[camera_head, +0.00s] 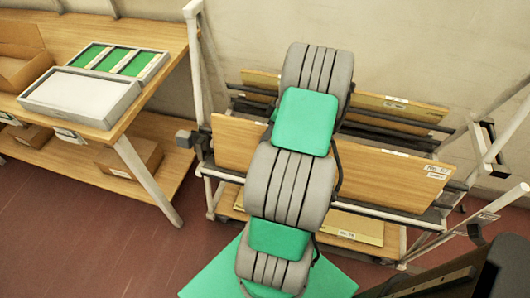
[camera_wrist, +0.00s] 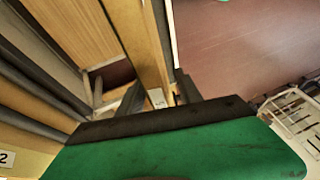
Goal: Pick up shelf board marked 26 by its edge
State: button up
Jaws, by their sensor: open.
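In the wrist view, my gripper (camera_wrist: 160,92) is open, with one dark finger on each side of a wooden board (camera_wrist: 147,45) seen edge-on. The board reaches in between the fingers, and a small white label (camera_wrist: 157,97) shows on its near end. I cannot read a 26 on it. The fingers do not look closed on the board; contact cannot be told. In the head view my arm covers the middle of the rack (camera_head: 425,213) and hides the gripper. A large front board (camera_head: 390,180) there carries labels too small to read surely.
Another board (camera_head: 262,83) stands behind in the rack, and one lies low (camera_head: 352,228). A wooden workbench (camera_head: 150,38) at left holds a white tray with green pieces (camera_head: 88,92). Red floor lies open at lower left. A white wire rack (camera_wrist: 292,112) shows at right in the wrist view.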

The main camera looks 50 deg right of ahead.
jog(key=shift+w+a+f, duration=0.15)
jog(key=shift+f, duration=0.25)
jog(key=shift+c, duration=0.4)
grip_shut()
jog(key=shift+r, duration=0.15)
dwell(0.6)
